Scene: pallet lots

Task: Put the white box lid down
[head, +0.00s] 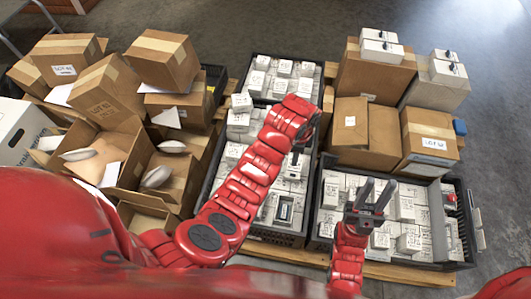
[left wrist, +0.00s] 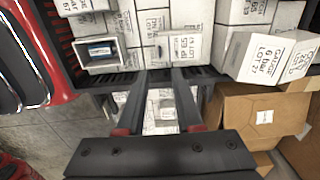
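I cannot pick out a separate white box lid for certain. A small white box (head: 284,208) stands open-topped in the middle crate, with a dark inside. It also shows in the left wrist view (left wrist: 98,50), with something blue and white inside. My left gripper (head: 296,158) is above the middle crate, beyond the open box. My right gripper (head: 376,184) is open and empty above the right crate.
The middle crate (head: 272,236) and right crate (head: 459,225) hold many closed white boxes on a wooden pallet (head: 410,275). Brown cartons (head: 366,75) stand behind the right crate. Open cartons (head: 110,150) crowd the left. Grey floor is free at the far right.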

